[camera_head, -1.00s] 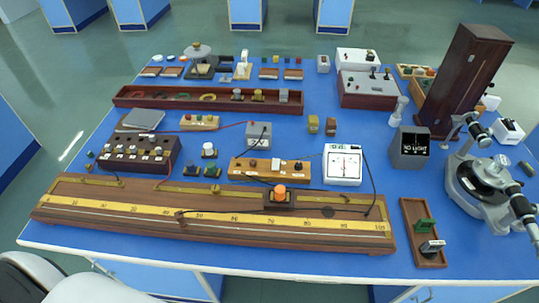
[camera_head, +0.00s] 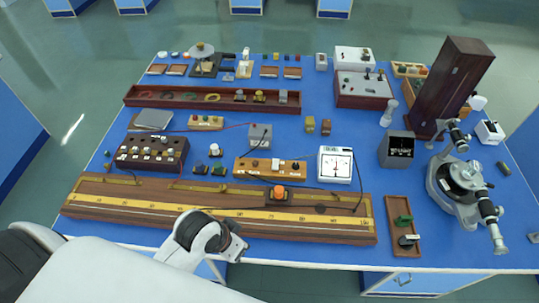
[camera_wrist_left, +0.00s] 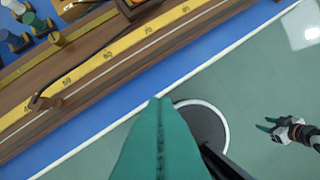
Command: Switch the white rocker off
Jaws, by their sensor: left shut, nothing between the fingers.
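I cannot pick out the white rocker for certain. Small white boxes with dark parts stand at the right edge (camera_head: 489,132) and at the back (camera_head: 352,57) in the head view, but their switches are too small to read. My left gripper (camera_head: 240,249) is low at the front edge of the bench, before the long wooden scale (camera_head: 215,217). In the left wrist view its teal fingers (camera_wrist_left: 158,103) are shut and empty, past the bench edge over the floor. My right gripper (camera_wrist_left: 267,125) shows small in that view, its fingers apart; the head view does not show it.
A meter (camera_head: 335,164), a wooden key board (camera_head: 270,169) and a dark plug box (camera_head: 152,153) crowd the bench behind the scale, with loose cables. A microscope-like instrument (camera_head: 463,187) and a tall wooden case (camera_head: 450,85) stand at the right. Blue top shows between things.

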